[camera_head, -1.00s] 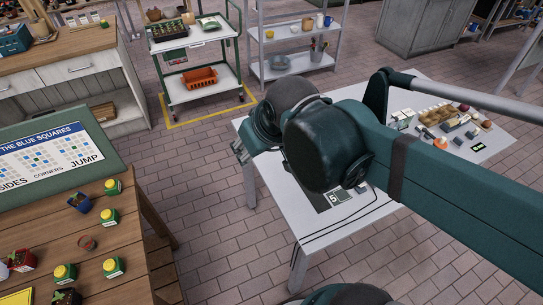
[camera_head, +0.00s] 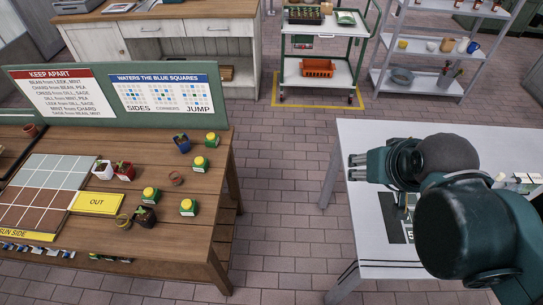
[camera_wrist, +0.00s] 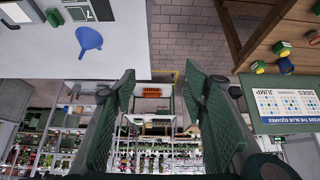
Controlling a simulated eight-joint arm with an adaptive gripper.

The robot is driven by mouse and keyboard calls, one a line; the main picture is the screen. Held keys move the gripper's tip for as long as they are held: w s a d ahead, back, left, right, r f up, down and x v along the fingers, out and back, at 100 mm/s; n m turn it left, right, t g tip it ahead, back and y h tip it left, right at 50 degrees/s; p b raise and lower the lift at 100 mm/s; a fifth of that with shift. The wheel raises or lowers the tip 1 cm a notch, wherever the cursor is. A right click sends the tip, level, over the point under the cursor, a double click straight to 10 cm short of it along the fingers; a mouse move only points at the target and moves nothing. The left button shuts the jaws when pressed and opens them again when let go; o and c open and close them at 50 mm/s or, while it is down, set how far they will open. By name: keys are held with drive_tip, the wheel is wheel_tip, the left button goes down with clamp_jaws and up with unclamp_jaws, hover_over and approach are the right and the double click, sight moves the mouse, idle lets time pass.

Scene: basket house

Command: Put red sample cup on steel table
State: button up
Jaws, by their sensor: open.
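I cannot surely pick out a red sample cup. A small red pot with a seedling (camera_head: 124,172) stands on the wooden bench in the head view, beside a white pot. A pale grey table (camera_head: 385,138) at the right fits the steel table; its top also shows in the wrist view (camera_wrist: 40,55). My gripper (camera_head: 352,174) is at this table's left edge in the head view, apart from the red pot. In the wrist view my gripper (camera_wrist: 160,88) is open, with nothing between its fingers. My arm hides much of the grey table.
The wooden bench (camera_head: 60,145) at the left holds several green-and-yellow jars, a blue pot (camera_head: 182,143) and a planting grid. A blue funnel (camera_wrist: 88,38) lies on the grey table. Brick floor (camera_head: 285,190) separates bench and table. A green cart (camera_head: 325,78) stands behind.

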drive_tip(key=w+a+f+n+g, duration=0.1)
drive_tip(key=w+a, duration=0.5)
drive_tip(key=a, duration=0.3)
drive_tip(key=w+a+n+g+y, duration=0.1)
drive_tip(key=w+a+n+g, duration=0.1)
drive_tip(key=w+a, duration=0.6)
drive_tip(key=w+a+f+n+g, duration=0.1)
drive_tip(key=w+a, duration=0.4)
drive_tip(key=a, duration=0.6)
drive_tip(key=a+f+n+g, duration=0.1)
drive_tip(key=a+f, duration=0.6)
drive_tip(key=a, duration=0.5)
drive_tip(key=s+a+f+n+g, duration=0.1)
drive_tip(key=a+f, duration=0.6)
drive_tip(key=a, duration=0.4)
drive_tip(key=s+a+f+n+g+h, duration=0.1)
drive_tip(key=a+f+n, duration=0.1)
drive_tip(key=a+f, duration=0.5)
drive_tip(key=a, duration=0.5)
drive_tip(key=shift+s+a+f, duration=0.2)
drive_tip(key=shift+a+f, duration=0.05)
drive_tip(key=shift+a, duration=0.1)
drive_tip(key=shift+f, duration=0.1)
drive_tip(key=shift+f+b, duration=0.4)
drive_tip(key=shift+f, duration=0.8)
